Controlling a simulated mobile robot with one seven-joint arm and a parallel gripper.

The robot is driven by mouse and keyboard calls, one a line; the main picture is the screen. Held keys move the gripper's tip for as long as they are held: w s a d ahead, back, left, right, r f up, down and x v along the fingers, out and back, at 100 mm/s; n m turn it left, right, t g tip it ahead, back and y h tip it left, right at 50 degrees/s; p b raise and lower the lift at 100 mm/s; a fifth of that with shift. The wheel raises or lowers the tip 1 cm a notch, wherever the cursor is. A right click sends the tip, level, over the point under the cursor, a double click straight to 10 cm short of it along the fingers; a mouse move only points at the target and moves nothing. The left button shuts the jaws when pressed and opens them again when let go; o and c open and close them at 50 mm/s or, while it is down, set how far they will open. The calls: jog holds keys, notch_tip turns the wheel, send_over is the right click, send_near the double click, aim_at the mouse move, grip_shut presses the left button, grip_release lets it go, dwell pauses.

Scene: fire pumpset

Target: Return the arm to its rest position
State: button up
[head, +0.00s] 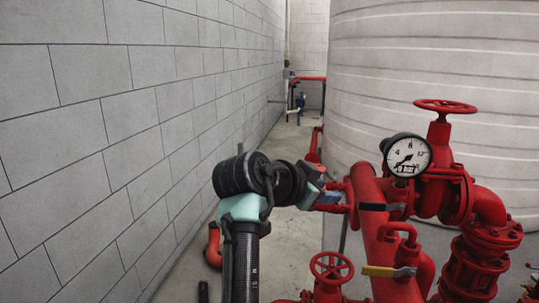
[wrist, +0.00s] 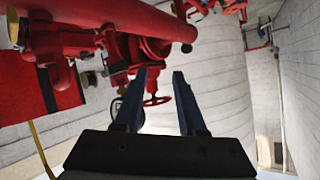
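My arm (head: 240,225) rises from the bottom of the head view, bends at a black joint and reaches forward and right. My gripper (head: 325,193) is at its end, in front of or beside the red pipework; the exact gap cannot be told. In the wrist view my gripper (wrist: 159,72) shows two dark blue fingers, well apart with nothing between them. A red handwheel (wrist: 157,100) shows beyond the gap between the fingers.
Red pipework (head: 380,225) with a pressure gauge (head: 407,156), a yellow-handled valve (head: 388,271) and a large handwheel (head: 445,106) stands at right. A large pale tank (head: 435,60) is behind it. A grey block wall (head: 90,130) runs along the left. Open floor (head: 285,255) lies between.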

jog(key=s+a+r+n+t+y+p, duration=0.1)
jog(key=s+a+r+n+t, duration=0.15)
jog(key=r, duration=0.25)
jog(key=s+a+r+n+t+y, duration=0.1)
jog(key=r+t, duration=0.2)
jog(key=r, duration=0.2)
jog(key=s+a+r+n+t+y+p, duration=0.1)
jog(key=s+r+n+t, duration=0.15)
jog(key=r, duration=0.35)
jog(key=s+a+r+n+t+y, duration=0.2)
jog(key=s+a+r+n+t, duration=0.1)
jog(key=s+r, duration=0.4)
jog(key=s+a+r+n+t+y, duration=0.3)
jog(key=s+r+t, duration=0.3)
jog(key=s, duration=0.8)
jog(key=shift+r+t+y+p, duration=0.3)
jog(key=shift+r+p, duration=0.05)
jog(key=shift+r, duration=0.3)
